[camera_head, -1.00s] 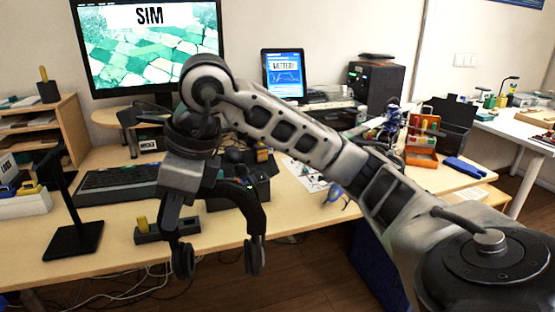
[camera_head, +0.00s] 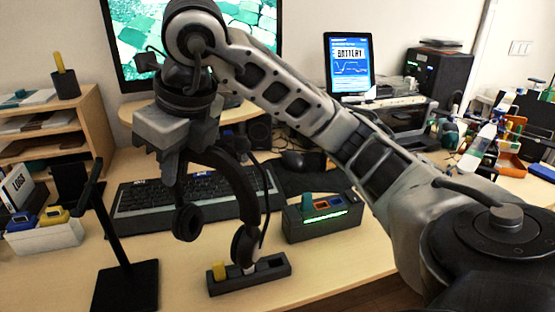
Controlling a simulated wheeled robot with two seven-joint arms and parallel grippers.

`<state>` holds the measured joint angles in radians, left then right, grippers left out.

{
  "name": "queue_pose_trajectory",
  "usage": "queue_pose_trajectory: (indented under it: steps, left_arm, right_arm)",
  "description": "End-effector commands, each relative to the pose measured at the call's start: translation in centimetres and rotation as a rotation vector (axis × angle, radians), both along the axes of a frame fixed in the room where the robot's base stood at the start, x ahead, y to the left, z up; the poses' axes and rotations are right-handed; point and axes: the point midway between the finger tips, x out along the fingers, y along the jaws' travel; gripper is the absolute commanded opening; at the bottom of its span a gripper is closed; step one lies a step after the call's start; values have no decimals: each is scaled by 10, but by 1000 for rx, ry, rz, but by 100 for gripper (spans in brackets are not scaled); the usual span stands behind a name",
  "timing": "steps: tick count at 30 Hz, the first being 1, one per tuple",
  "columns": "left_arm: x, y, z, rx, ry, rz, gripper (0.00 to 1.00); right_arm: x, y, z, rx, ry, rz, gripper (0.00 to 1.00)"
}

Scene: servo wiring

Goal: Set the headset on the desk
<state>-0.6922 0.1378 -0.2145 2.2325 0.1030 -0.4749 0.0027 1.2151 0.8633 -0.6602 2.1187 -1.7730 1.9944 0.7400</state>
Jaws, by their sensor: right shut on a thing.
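The black headset (camera_head: 241,187) hangs from my right gripper (camera_head: 182,157), which is shut on its headband. Whether that lower cup touches the tray is unclear. The desk (camera_head: 185,268) lies below, with bare wood in front of the keyboard. My left gripper is out of view.
A black stand (camera_head: 128,285) rises at the front left. The small tray (camera_head: 265,277) with a yellow piece sits close below the headset. A keyboard (camera_head: 135,205) lies behind. A dark box (camera_head: 322,222) with a green light stands right.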

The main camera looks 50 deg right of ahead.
Motion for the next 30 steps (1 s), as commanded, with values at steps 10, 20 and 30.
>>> queue_pose_trajectory:
  steps: [10,20,30]
  left_arm:
    - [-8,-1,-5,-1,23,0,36]
    - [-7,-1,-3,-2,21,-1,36]
    - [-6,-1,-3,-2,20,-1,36]
  right_arm:
    - [34,-18,-17,2,6,-6,0]
    - [96,-52,-66,0,6,-2,0]
    - [119,-62,-93,1,0,0,0]
